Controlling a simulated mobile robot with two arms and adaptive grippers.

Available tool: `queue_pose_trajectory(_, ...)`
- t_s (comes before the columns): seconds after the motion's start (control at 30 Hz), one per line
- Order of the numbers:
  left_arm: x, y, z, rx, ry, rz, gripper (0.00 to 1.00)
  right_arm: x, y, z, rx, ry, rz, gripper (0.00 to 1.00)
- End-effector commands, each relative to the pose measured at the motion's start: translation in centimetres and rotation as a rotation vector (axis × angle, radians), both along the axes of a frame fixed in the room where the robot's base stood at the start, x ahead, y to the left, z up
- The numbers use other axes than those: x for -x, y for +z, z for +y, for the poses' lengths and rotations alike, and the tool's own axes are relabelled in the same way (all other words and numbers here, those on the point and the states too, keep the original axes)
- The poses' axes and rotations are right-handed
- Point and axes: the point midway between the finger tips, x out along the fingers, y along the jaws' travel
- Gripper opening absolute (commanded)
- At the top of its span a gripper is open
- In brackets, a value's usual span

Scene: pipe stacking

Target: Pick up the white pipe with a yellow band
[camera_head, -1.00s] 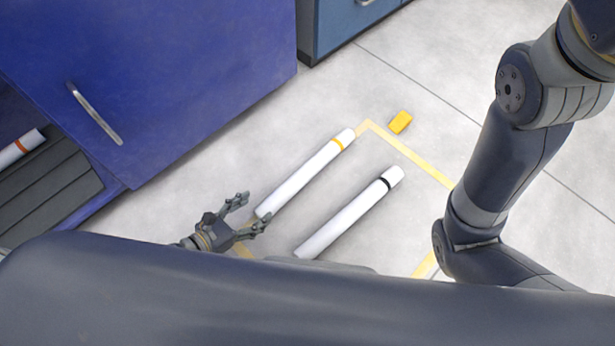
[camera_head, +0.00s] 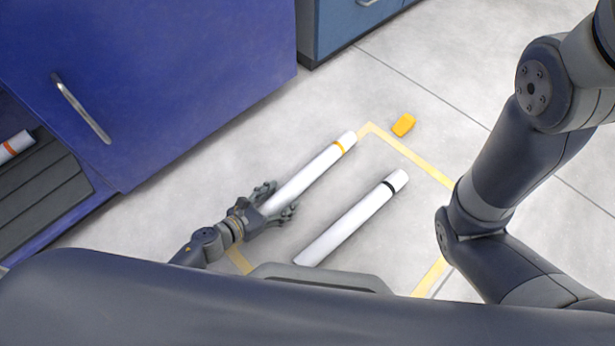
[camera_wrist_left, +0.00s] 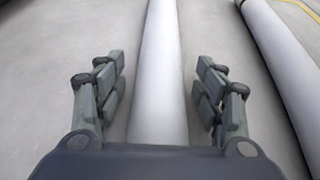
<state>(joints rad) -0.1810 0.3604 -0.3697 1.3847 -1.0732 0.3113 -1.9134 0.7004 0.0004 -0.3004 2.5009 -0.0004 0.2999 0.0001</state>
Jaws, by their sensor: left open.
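The white pipe with a yellow band (camera_head: 312,176) lies on the floor, slanting from my left gripper up to the right, its band near the far end. My left gripper (camera_head: 278,201) is open at the pipe's near end, one finger on each side. In the left wrist view the white pipe (camera_wrist_left: 160,75) runs between the open fingers (camera_wrist_left: 160,90), with a gap on both sides. The pipe's near end is hidden by the gripper. My right gripper is not in view; only my right arm shows.
A white pipe with a black band (camera_head: 350,222) lies roughly parallel, to the right. Yellow tape (camera_head: 415,160) marks the floor around the pipes. A small yellow block (camera_head: 403,125) lies beyond it. A blue cabinet (camera_head: 190,80) stands at left, beside a rack holding a red-banded pipe (camera_head: 14,147).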

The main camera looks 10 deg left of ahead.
Motion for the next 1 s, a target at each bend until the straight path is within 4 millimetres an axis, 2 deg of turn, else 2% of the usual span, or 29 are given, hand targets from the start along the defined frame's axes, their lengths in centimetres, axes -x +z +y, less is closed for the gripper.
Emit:
queue_pose_trajectory(0.13, 0.0, 0.0, 0.0, 0.0, 0.0, 0.0, 0.64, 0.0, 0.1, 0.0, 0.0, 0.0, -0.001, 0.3)
queue_pose_trajectory(0.3, 0.1, 0.0, 0.0, 0.0, 0.0, 0.0, 0.25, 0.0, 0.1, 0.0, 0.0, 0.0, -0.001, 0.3)
queue_pose_trajectory(0.37, 0.1, 0.0, 0.0, 0.0, 0.0, 0.0, 0.12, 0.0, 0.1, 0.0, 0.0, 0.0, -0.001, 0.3)
queue_pose_trajectory(0.4, 0.1, 0.0, 0.0, 0.0, -0.001, 0.0, 0.09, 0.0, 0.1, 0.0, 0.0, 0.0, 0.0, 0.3)
queue_pose_trajectory(0.77, 0.0, 0.4, 0.0, 0.001, -0.001, -0.001, 0.09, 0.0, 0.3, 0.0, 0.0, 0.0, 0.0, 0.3)
queue_pose_trajectory(1.0, 0.0, 2.3, 0.0, 0.001, -0.001, -0.001, 0.09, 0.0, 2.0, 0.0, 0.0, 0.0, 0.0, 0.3)
